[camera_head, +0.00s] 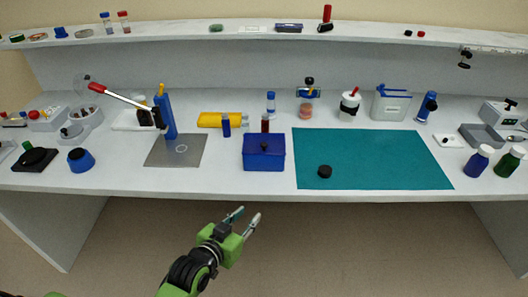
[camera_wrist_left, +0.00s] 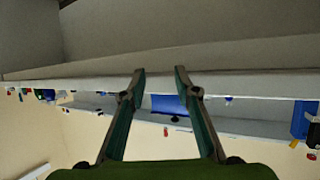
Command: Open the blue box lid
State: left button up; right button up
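The blue box (camera_head: 263,163) stands near the table's front edge, left of the teal mat. Its blue lid (camera_head: 274,141) lies shut on top, with a small dark knob (camera_head: 264,147) on it. My left gripper (camera_head: 246,216) is in front of and below the table edge, apart from the box, with its fingers spread and nothing between them. In the left wrist view the picture is upside down. The blue box (camera_wrist_left: 168,104) shows beyond and between the open fingers of my left gripper (camera_wrist_left: 160,72). My right gripper is not in view.
A dark red-capped vial (camera_head: 265,123) stands just behind the box. A small blue vial (camera_head: 226,125) and yellow item (camera_head: 215,120) are behind left. The table front edge (camera_head: 220,194) lies between gripper and box.

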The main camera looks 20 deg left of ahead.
pick_arm(q)
notch_tip(320, 180, up, 6)
jog(key=w+r+t, duration=0.1)
jog(key=w+t, duration=0.1)
jog(key=t, duration=0.3)
send_near(263, 146)
jog(key=w, duration=0.7)
jog(key=w+d, duration=0.1)
jog(key=w, duration=0.3)
jog(key=shift+r+p, duration=0.15)
jog(key=shift+p, duration=0.25)
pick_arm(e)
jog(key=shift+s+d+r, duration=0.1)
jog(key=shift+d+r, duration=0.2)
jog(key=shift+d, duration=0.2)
pick_arm(q)
grip_shut()
